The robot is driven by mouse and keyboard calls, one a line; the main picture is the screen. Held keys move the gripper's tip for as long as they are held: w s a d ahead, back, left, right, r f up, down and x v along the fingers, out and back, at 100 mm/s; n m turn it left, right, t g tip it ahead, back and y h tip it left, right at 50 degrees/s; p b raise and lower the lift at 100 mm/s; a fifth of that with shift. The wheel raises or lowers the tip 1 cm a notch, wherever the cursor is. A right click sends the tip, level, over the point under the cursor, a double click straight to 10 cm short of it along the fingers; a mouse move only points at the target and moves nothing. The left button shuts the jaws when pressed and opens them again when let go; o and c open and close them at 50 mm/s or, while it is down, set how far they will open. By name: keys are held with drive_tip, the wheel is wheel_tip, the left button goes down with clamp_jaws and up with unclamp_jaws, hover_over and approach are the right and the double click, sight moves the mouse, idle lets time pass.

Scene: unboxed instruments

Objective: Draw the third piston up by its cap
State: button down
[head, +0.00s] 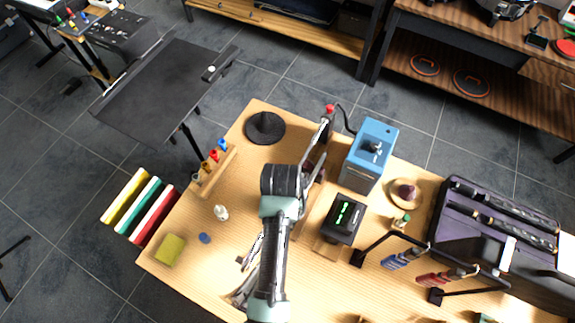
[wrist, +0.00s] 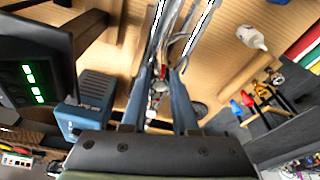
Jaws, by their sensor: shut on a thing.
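A silvery instrument (head: 252,250) lies on the table beside my arm in the head view, mostly covered by the arm. In the wrist view its bright tubes (wrist: 196,30) run up from my fingertips to the top edge. My gripper (wrist: 165,76) has its two dark blue fingers close together at the lower end of these tubes, shut on a small part there. This part is mostly hidden by the fingers, and I cannot make out the third piston or its cap separately. In the head view my arm hides the fingertips.
A black tuner with green digits (head: 343,218) and a blue box (head: 370,150) stand right of my arm. A small white bottle (head: 221,212) and a wooden rack (head: 213,172) are to the left. A black stand with screwdrivers (head: 402,259) is at the right.

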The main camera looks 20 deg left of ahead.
drive_tip(key=shift+r, duration=0.2)
drive_tip(key=shift+r+p, duration=0.35)
drive_tip(key=shift+p, duration=0.25)
drive_tip(key=shift+r+p, duration=0.95)
drive_tip(key=shift+p, duration=0.15)
drive_tip(key=c, duration=0.9)
unclamp_jaws()
wheel_tip(320, 180, up, 7)
drive_tip(key=p, duration=0.7)
